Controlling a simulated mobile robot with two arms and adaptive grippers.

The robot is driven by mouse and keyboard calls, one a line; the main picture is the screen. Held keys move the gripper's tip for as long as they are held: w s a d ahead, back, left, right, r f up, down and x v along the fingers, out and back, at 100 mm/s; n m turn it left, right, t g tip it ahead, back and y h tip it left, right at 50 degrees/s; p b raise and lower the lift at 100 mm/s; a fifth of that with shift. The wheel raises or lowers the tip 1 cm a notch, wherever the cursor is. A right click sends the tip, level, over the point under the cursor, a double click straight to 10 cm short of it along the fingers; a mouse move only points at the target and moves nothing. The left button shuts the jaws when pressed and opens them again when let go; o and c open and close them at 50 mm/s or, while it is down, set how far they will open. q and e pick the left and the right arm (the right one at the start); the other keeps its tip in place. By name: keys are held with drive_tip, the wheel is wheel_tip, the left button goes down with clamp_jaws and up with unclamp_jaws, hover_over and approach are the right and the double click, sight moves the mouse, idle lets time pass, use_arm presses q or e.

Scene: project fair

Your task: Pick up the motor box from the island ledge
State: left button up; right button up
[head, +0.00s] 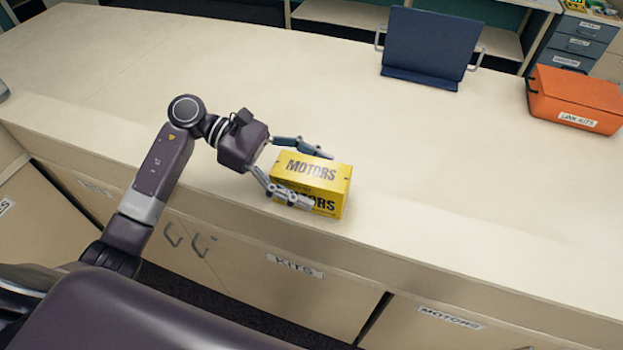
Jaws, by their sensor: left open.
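The motor box (332,180) is a yellow carton marked MOTORS on its top and front. It sits on the front ledge of the pale island (440,225). My left gripper (322,179) is open, with one finger along the far side of the box and the other in front of its near face. The fingers cover part of the box's near face and far edge. I cannot tell whether they touch it. My right gripper does not show.
An orange LINK KITS case (573,98) lies at the right of the island top. A dark blue stand (431,47) is at the back, with a grey handle on each side. Labelled cupboard doors are below the ledge.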

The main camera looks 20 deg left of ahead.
use_arm(q)
drive_tip(key=c, duration=1.7)
drive_tip(key=shift+c, duration=0.7)
drive_tip(key=shift+r, duration=0.1)
